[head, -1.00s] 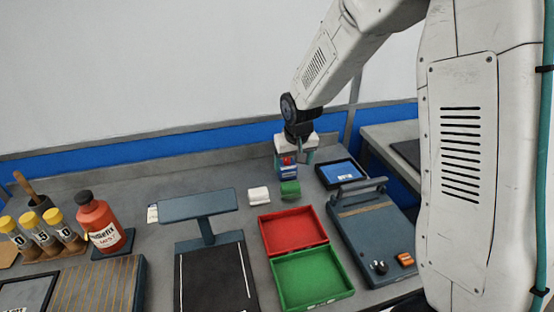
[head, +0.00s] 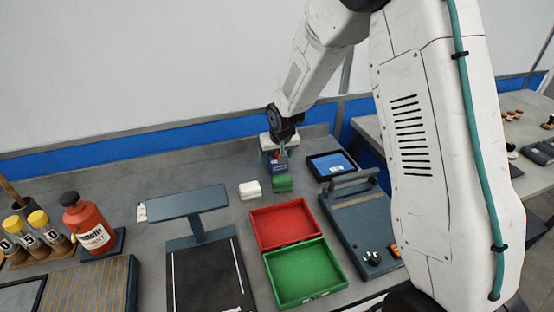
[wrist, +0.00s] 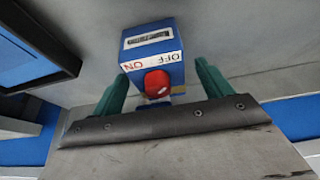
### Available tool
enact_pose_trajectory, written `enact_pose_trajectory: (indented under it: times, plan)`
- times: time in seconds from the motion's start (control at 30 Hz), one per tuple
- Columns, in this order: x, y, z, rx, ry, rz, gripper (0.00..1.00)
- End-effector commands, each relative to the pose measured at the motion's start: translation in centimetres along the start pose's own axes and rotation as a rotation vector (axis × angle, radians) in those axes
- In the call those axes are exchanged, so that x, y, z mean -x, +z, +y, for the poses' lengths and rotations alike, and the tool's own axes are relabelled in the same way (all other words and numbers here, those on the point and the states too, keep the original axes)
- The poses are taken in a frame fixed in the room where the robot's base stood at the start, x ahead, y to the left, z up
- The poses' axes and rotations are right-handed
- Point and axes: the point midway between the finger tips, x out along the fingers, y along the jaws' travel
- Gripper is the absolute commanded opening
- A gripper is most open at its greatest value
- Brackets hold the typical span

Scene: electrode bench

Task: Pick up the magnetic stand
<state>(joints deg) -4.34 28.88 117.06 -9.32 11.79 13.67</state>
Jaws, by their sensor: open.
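The magnetic stand is a blue block (wrist: 153,54) with a white OFF/ON label and a red knob. In the wrist view it stands just beyond my gripper (wrist: 158,85), roughly between the lines of its two green fingers. The fingers are apart, with one on each side of the red knob. In the head view the stand (head: 276,158) is at the back of the bench, partly hidden under my gripper (head: 277,150). I cannot tell whether the fingers touch it.
A green block (head: 282,183) and a white block (head: 250,190) lie just in front. A tablet (head: 331,165) is to the right. A red tray (head: 284,224), a green tray (head: 305,272) and a dark device with a handle (head: 357,215) stand nearer.

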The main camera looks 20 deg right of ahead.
Motion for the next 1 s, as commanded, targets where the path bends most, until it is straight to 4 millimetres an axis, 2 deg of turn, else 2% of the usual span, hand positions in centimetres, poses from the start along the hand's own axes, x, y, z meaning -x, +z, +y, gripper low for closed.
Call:
enact_pose_trajectory:
  times: [0.1,0.13,0.4,0.77,1.0]
  plan:
    - [0.0,0.0,0.1,-0.001,0.0,0.0,0.78]
    - [0.1,0.0,0.1,-0.001,0.0,0.0,0.75]
    - [0.1,0.0,0.2,-0.002,0.001,0.0,0.0]
    - [0.5,-0.4,0.1,-0.003,0.0,0.006,0.0]
    - [3.5,-1.7,0.1,-0.003,0.0,0.009,0.0]
